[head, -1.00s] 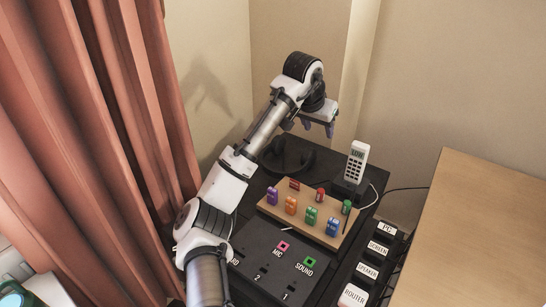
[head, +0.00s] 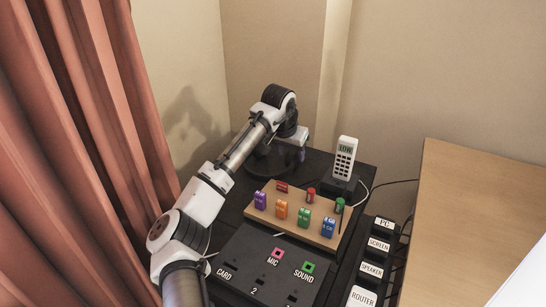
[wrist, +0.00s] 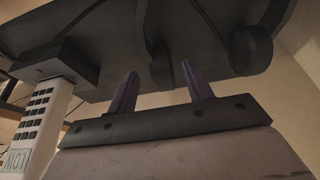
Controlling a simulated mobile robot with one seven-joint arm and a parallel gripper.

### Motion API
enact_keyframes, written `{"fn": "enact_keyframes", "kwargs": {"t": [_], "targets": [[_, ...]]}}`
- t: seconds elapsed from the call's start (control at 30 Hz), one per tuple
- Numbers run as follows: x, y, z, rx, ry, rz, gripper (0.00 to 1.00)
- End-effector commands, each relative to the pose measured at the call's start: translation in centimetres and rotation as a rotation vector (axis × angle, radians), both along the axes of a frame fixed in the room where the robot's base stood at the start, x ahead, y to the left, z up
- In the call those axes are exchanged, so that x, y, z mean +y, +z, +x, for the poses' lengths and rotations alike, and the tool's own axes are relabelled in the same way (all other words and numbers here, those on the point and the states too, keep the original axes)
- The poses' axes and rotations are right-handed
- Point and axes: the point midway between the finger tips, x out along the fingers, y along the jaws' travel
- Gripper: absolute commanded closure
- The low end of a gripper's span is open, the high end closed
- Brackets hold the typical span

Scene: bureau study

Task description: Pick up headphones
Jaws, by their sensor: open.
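The black headphones (head: 258,167) lie on the dark cabinet top near its back left corner, partly hidden behind my gripper and arm. In the wrist view a dark curved part and a rounded end (wrist: 250,50), which look like the headphones, show just beyond the fingers. My gripper (head: 284,160) is low over the headphones. In the wrist view its two purple-grey fingers (wrist: 162,90) stand apart with nothing held between them. Whether a finger touches the headphones I cannot tell.
A white cordless phone (head: 344,157) stands right of my gripper. In front is a wooden board (head: 283,222) with several coloured USB sticks and batteries. A labelled black panel (head: 240,255) lies nearer. A red curtain (head: 75,150) hangs left; walls close the back.

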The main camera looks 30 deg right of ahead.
Motion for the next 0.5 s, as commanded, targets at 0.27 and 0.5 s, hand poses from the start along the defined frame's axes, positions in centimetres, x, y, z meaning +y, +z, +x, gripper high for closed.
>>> {"fn": "enact_keyframes", "kwargs": {"t": [0.27,0.5], "targets": [[-1.2,-3.6,1.0,0.000,-0.001,0.002,0.49],[-1.6,-4.5,1.2,-0.001,-0.001,0.001,0.49]]}}
